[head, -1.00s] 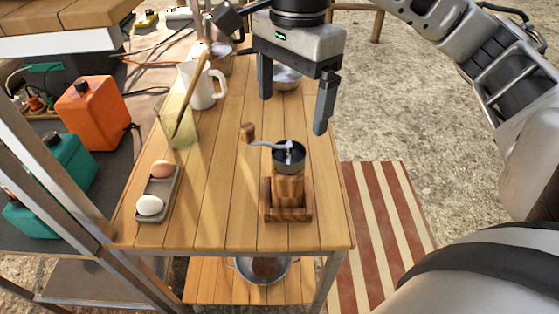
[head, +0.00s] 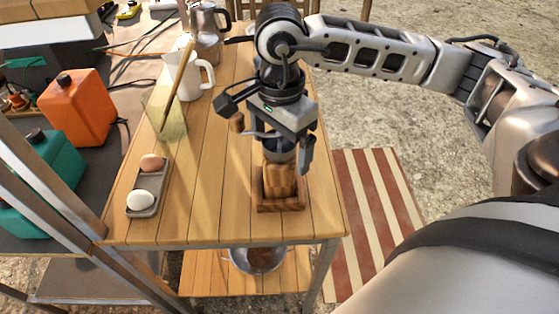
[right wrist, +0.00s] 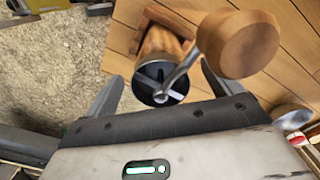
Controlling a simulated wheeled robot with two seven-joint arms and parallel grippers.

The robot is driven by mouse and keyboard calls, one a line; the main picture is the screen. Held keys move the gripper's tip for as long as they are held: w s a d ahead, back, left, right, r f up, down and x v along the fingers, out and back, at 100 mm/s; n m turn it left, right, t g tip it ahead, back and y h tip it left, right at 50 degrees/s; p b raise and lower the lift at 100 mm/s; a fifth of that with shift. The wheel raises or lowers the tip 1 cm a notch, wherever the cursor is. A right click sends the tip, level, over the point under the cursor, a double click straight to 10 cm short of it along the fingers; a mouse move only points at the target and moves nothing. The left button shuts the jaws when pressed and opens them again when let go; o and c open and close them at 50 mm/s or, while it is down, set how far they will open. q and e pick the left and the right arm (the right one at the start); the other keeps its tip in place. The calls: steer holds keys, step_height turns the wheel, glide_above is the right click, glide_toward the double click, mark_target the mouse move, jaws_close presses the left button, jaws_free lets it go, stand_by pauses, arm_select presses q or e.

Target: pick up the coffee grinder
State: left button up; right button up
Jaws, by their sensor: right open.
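The coffee grinder (head: 280,182) stands upright on the wooden table, with a square wooden base, a wooden body and a crank with a wooden knob. My right gripper (head: 278,160) is open above it, with its fingers down around the grinder's upper part; the gripper hides much of the top. In the right wrist view the grinder (right wrist: 160,68) shows its dark open top and crank, lying between the spread fingers of the gripper (right wrist: 165,90). The round knob (right wrist: 240,42) is close to the camera, near one finger. I cannot tell whether a finger touches the grinder. My left gripper is not in view.
An egg tray (head: 146,195) with a brown and a white egg lies on the table's left side. A glass container (head: 167,120) with a wooden spoon and a white jug (head: 195,75) stand behind it. A metal pot (head: 258,260) is on the lower shelf.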

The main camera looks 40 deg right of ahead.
steer(key=shift+f, duration=1.25)
steer(key=c, duration=1.4)
